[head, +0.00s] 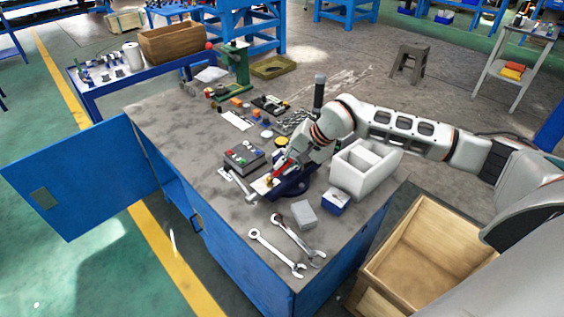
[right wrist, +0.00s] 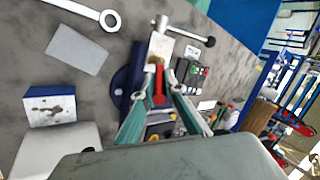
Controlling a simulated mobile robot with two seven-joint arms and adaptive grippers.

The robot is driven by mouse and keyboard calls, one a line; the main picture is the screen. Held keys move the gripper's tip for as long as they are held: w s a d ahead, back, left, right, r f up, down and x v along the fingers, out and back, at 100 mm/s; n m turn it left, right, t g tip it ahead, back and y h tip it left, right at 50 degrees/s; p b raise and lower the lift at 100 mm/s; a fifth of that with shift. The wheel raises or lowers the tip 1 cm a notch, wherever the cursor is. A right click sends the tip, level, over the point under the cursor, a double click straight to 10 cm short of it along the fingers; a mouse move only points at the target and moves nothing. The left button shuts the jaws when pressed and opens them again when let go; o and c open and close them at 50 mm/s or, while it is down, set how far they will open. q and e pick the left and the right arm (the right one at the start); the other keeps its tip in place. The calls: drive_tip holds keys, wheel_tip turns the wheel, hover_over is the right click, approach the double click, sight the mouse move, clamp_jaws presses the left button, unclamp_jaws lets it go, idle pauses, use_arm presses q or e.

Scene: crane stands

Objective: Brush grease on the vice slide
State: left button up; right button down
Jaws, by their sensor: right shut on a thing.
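A blue vice (head: 297,188) stands on the workbench. Its pale slide (head: 261,186) points left, and a grey T-handle (head: 237,183) is at its end. In the right wrist view the vice (right wrist: 121,88), slide (right wrist: 161,47) and handle bar (right wrist: 187,34) show near the middle. My right gripper (head: 279,168) is shut on a red brush (head: 283,173), with the brush (right wrist: 160,90) between its fingers (right wrist: 162,72) in the wrist view. The brush tip is over or at the slide; I cannot tell whether it touches. My left gripper is not in view.
Two wrenches (head: 275,252) and a grey block (head: 304,213) lie in front of the vice. A blue-and-white box (head: 335,202) and white divided bin (head: 343,180) stand right. A button box (head: 244,157) is behind left. A wooden crate (head: 395,287) stands beside the bench.

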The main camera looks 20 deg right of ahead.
drive_tip(key=shift+s+d, duration=0.3)
drive_tip(key=shift+s, duration=0.5)
drive_tip(key=shift+s+d, duration=0.25)
drive_tip(key=shift+s, duration=0.5)
drive_tip(key=shift+p, duration=0.3)
wheel_tip(320, 180, up, 6)
drive_tip(key=p, duration=0.3)
drive_tip(key=shift+p, duration=0.35)
wheel_tip(320, 180, up, 3)
drive_tip(key=shift+f+p, duration=0.1)
drive_tip(key=shift+p, duration=0.3)
